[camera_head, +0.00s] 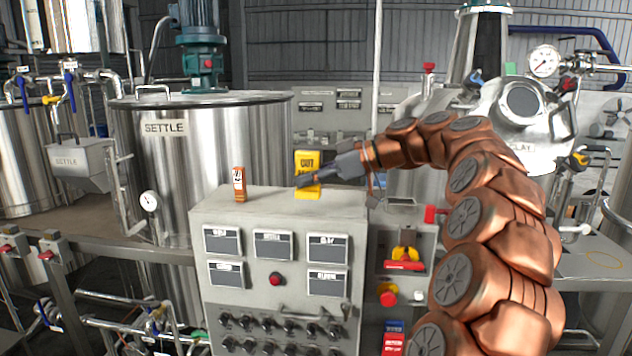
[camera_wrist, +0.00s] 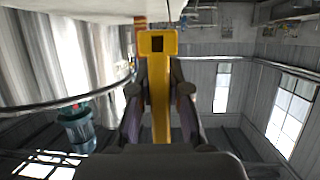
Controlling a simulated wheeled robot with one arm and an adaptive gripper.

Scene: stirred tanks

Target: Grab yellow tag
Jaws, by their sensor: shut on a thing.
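An orange tag (camera_head: 239,185) stands to the left on the same grey cabinet (camera_head: 335,205). The SETTLE tank (camera_head: 190,150) is behind at left. A red emergency button (camera_head: 388,296) and a red-and-yellow switch (camera_head: 404,258) are right of the cabinet. The cabinet top between the tags is clear.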

